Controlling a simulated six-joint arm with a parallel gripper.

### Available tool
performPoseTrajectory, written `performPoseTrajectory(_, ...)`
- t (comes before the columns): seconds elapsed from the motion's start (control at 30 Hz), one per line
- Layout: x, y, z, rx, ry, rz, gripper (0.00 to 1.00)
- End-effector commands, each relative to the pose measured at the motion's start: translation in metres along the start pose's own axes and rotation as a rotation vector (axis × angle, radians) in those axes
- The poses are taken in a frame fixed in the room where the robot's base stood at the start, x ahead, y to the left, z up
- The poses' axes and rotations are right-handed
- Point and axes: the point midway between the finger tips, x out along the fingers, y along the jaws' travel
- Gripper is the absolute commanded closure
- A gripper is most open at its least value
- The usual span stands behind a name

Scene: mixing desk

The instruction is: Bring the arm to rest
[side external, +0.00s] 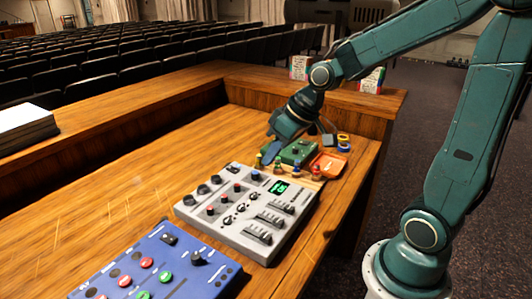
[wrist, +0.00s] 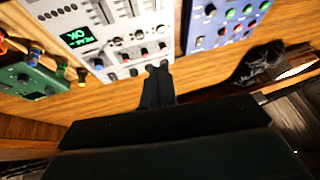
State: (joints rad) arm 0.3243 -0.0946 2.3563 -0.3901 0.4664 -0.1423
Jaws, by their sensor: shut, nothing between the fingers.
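My gripper (side external: 270,150) hangs from my teal arm over the far part of the wooden desk (side external: 110,215). It is tilted down, near the back edge of the grey mixer (side external: 236,226) and left of a green box (side external: 296,152). In the wrist view, my gripper's dark fingers (wrist: 157,68) are together with nothing between them. They overlap the near edge of the grey mixer (wrist: 122,70) in that picture. I cannot tell the height of the fingertips above the desk.
A blue control box (side external: 160,268) with coloured knobs lies at the front. Small coloured pegs (side external: 277,165), an orange tray (side external: 328,164) and yellow rings (side external: 343,138) lie around the green box. A raised wooden ledge (side external: 310,92) borders the desk. Bare desk lies left of the mixer.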

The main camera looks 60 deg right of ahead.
Motion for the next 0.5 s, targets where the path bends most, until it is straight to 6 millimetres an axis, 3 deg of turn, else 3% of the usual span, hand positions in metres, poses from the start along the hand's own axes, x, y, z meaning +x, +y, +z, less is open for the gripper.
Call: performPoseTrajectory(0.5, -0.079, -0.036, 0.055, -0.031, -0.002, 0.149, 1.0)
